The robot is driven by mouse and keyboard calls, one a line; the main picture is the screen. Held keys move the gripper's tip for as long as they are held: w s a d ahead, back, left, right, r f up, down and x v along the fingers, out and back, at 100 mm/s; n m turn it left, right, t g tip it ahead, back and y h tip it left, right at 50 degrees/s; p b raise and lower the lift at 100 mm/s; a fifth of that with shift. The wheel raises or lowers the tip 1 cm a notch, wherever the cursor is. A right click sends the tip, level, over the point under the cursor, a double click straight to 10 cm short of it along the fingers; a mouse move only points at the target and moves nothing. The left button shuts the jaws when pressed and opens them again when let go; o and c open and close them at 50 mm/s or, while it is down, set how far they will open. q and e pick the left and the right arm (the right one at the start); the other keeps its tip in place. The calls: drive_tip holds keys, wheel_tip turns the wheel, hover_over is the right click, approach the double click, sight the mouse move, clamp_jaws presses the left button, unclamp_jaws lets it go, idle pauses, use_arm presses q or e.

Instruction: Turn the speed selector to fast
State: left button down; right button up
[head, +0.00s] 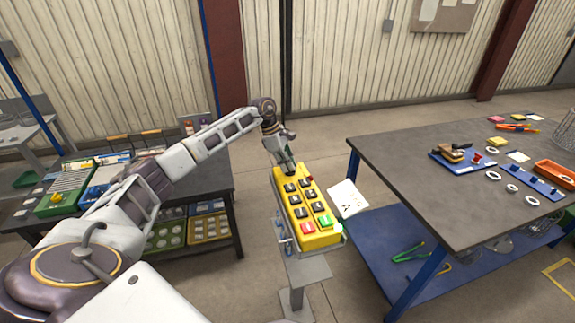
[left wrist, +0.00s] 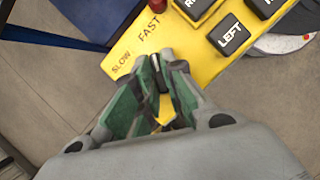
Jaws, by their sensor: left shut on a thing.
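The yellow control box (head: 306,212) stands on a grey stand, with rows of black buttons, a green one and red ones. My left gripper (head: 287,168) reaches down onto its far end. In the left wrist view, the green-padded fingers (left wrist: 160,92) are shut on the small dark speed selector (left wrist: 157,75) on the yellow face (left wrist: 125,45). The printed words SLOW and FAST show just beyond the fingertips. The fingers hide much of the selector, so I cannot tell which word it points to. My right gripper is not in view.
A dark-topped table with a blue frame (head: 430,165) stands at the right, carrying tools, rings and trays. A white sheet (head: 347,198) shows beside the box. A dark bench (head: 205,185) with bins is at the left. Bare floor lies around the stand.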

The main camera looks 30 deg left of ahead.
use_arm(q)
drive_tip(key=c, duration=1.7)
unclamp_jaws()
drive_tip(key=shift+s+f, duration=0.1)
drive_tip(key=shift+f, duration=0.1)
drive_tip(key=shift+o, duration=1)
drive_tip(key=shift+r, duration=0.1)
drive_tip(key=v, duration=1.1)
drive_tip(key=shift+r, duration=0.4)
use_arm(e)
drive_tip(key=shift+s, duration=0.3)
use_arm(q)
drive_tip(key=shift+a, duration=0.1)
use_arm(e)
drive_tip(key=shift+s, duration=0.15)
